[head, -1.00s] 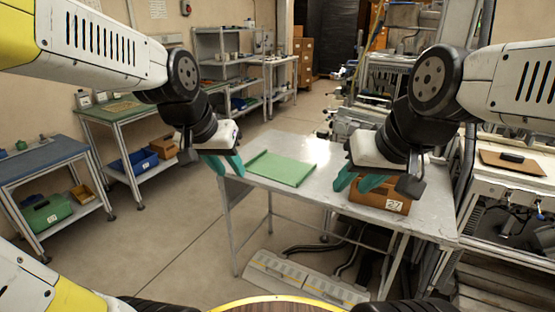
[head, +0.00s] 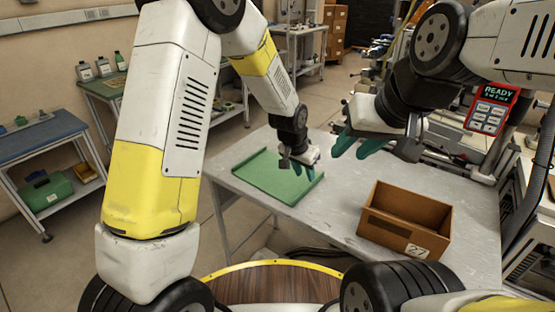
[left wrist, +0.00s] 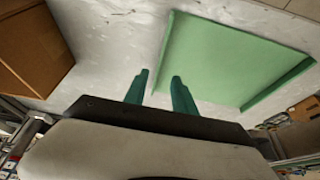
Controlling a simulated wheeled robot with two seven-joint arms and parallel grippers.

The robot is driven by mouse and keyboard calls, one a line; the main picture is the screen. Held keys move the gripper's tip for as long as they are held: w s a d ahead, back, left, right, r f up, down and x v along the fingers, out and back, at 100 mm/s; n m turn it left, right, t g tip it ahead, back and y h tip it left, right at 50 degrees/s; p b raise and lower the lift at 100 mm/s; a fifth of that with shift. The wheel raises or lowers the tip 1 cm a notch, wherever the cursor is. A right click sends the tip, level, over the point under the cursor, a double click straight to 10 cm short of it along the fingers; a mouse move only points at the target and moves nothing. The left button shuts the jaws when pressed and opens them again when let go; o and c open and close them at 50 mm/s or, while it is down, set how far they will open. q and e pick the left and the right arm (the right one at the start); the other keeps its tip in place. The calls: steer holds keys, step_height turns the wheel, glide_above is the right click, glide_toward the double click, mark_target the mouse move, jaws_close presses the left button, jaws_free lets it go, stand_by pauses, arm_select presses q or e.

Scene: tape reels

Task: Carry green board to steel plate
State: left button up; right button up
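The green board (head: 275,180), a flat sheet with raised edges, lies on the grey metal table (head: 340,225). My left gripper (head: 305,171) is at the board's right far corner in the head view. In the left wrist view its two teal fingers (left wrist: 160,80) are apart with nothing between them, and the board (left wrist: 225,60) lies beside and beyond them. My right gripper (head: 354,149) hangs over the far side of the table, teal fingers apart and empty. I cannot make out a steel plate separate from the table top.
An open brown box (head: 405,215) marked 27 stands on the table's right part; it also shows in the left wrist view (left wrist: 30,45). The table top between box and board is clear. A blue-topped side table (head: 40,135) stands at left.

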mark_target(309, 185)
arm_select(q)
steer(key=x, duration=0.7)
steer(key=shift+w+d+r, duration=0.1)
jaws_close()
stand_by(1.2)
